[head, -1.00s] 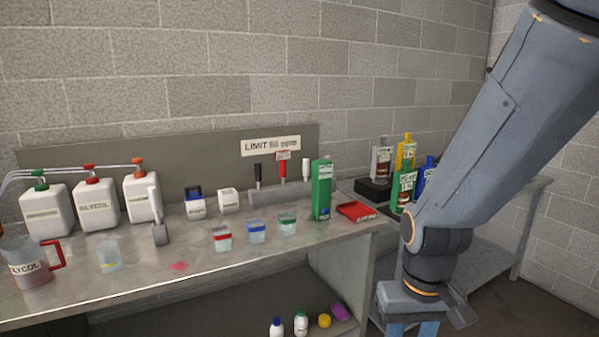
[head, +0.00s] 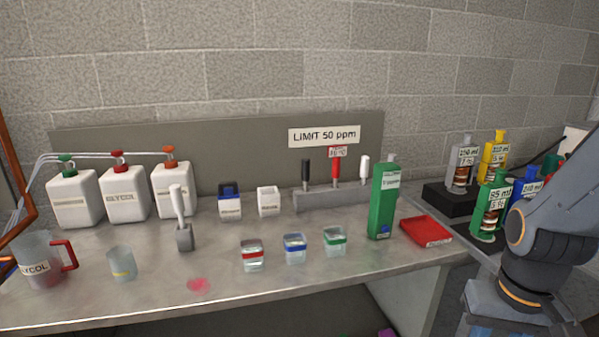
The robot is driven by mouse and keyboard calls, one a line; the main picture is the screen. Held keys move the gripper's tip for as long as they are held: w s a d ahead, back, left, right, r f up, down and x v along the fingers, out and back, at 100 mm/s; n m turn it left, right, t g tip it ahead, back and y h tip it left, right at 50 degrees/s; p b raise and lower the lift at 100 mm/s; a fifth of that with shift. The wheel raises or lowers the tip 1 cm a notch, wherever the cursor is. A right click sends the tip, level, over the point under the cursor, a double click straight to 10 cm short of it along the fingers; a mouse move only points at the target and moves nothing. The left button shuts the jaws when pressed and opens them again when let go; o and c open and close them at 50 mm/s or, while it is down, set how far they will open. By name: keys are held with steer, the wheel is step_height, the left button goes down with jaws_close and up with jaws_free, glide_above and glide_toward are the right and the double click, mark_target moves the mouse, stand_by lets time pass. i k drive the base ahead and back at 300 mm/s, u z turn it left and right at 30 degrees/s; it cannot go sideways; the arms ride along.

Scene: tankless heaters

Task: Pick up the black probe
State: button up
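The black probe (head: 306,172) stands upright in a grey rack (head: 330,199) at the back of the metal workbench (head: 320,270). A red probe (head: 336,166) and a white probe (head: 364,168) stand in the same rack to its right. My gripper (head: 502,325) is at the lower right, well away from the black probe. Its fingertips are cut off by the bottom edge, so I cannot see whether it is open or shut.
Three cups (head: 295,249) with red, blue and green bands stand in front of the rack. A tall green box (head: 383,202) and a red tray (head: 426,231) are to its right. White jugs (head: 124,193) stand at the left. Several bottles (head: 491,205) stand near my arm.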

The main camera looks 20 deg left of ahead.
mark_target(305, 162)
steer(key=u, duration=0.45)
steer(key=i, duration=0.7)
steer(key=u, duration=0.55)
